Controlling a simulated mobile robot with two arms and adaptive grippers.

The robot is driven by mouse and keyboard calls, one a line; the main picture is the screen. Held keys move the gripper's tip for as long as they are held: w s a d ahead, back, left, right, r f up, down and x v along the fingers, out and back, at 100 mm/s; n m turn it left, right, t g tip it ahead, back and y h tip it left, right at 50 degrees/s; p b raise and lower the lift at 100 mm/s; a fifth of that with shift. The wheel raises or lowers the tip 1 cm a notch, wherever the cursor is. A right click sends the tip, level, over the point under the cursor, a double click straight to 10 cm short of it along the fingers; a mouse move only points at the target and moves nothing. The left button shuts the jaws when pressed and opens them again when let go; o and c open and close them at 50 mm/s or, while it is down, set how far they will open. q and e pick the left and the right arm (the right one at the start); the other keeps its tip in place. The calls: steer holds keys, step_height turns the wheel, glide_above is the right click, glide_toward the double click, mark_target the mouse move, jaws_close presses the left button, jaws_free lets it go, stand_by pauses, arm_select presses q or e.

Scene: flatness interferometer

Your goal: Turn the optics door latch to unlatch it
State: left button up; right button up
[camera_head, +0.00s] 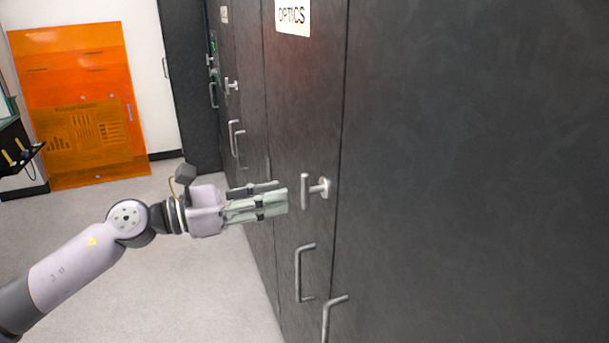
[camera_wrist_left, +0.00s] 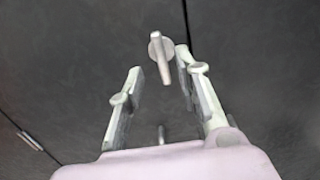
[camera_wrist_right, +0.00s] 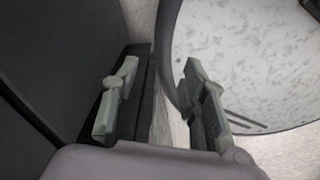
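The optics door latch (camera_head: 306,190) is a silver T-shaped handle on the dark door, below the white OPTICS sign (camera_head: 293,16). Its bar stands upright in the head view. My left gripper (camera_head: 284,201) is just left of the latch, apart from it, with its fingers pointing at the door side. In the left wrist view the latch (camera_wrist_left: 161,58) sits ahead, near and between the fingertips (camera_wrist_left: 158,62), which are spread and hold nothing. My right gripper (camera_wrist_right: 160,68) shows only in the right wrist view, with its fingers apart and empty.
Below the latch are two door handles, one on the optics door (camera_head: 301,273) and one on the neighbouring door (camera_head: 328,318). Another latch (camera_head: 231,86) is farther along the cabinet wall. An orange panel (camera_head: 80,105) stands at the back left. The grey floor (camera_head: 190,280) is clear.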

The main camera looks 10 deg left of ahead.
mark_target(301, 189)
arm_select(q)
steer(key=p+x, duration=0.2)
steer(key=x, duration=0.3)
steer(key=shift+w+d+r, duration=0.2)
steer(key=shift+d, duration=0.1)
steer(key=shift+w+d+f+p, duration=0.15)
steer(key=shift+w+d+p, duration=0.15)
steer(key=shift+d+p, duration=0.15)
steer(key=shift+c, duration=0.3)
jaws_close()
